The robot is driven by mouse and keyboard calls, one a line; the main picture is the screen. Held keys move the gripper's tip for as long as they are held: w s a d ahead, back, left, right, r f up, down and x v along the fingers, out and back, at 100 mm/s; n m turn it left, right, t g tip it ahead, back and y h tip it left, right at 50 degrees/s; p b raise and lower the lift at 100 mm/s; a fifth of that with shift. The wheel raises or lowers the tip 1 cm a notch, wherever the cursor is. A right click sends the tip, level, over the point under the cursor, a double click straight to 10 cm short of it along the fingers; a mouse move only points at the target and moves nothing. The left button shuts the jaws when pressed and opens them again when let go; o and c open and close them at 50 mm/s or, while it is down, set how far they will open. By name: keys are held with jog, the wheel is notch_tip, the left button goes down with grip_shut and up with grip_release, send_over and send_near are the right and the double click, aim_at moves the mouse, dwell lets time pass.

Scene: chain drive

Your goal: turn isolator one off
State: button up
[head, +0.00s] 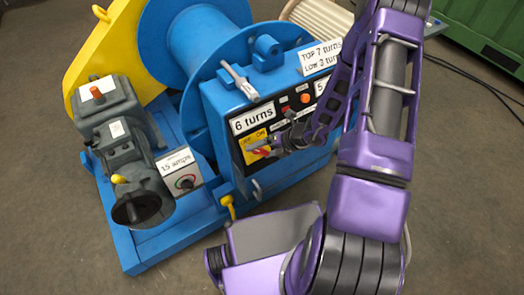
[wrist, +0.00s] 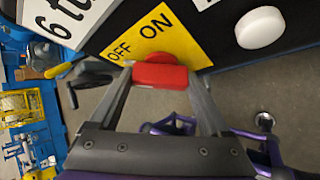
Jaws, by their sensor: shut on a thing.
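An isolator has a yellow plate (wrist: 160,36) marked OFF and ON and a red handle (wrist: 160,76). No number for it is readable. In the head view the plate (head: 248,143) is low on the blue cabinet's dark panel, under the "6 turns" label. My gripper (head: 270,147) reaches it from the right. In the wrist view its two fingers sit on either side of the red handle, shut on it. The handle lies across between the fingertips, close to the plate. I cannot tell which mark it points to.
The blue cabinet (head: 218,112) also carries other red buttons and a white knob (wrist: 260,27). A grey lever (head: 240,82) stands on its top. A motor (head: 122,135) and a "15 amps" box (head: 180,172) are to the left. My arm hides the panel's right side.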

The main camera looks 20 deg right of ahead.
dwell(0.4)
jog(key=o, duration=1.2)
jog(key=p+v, duration=0.2)
jog(key=v, duration=1.5)
jog(key=shift+s+d+r, duration=0.1)
jog(key=shift+d+r, duration=0.05)
jog(key=shift+r, duration=0.1)
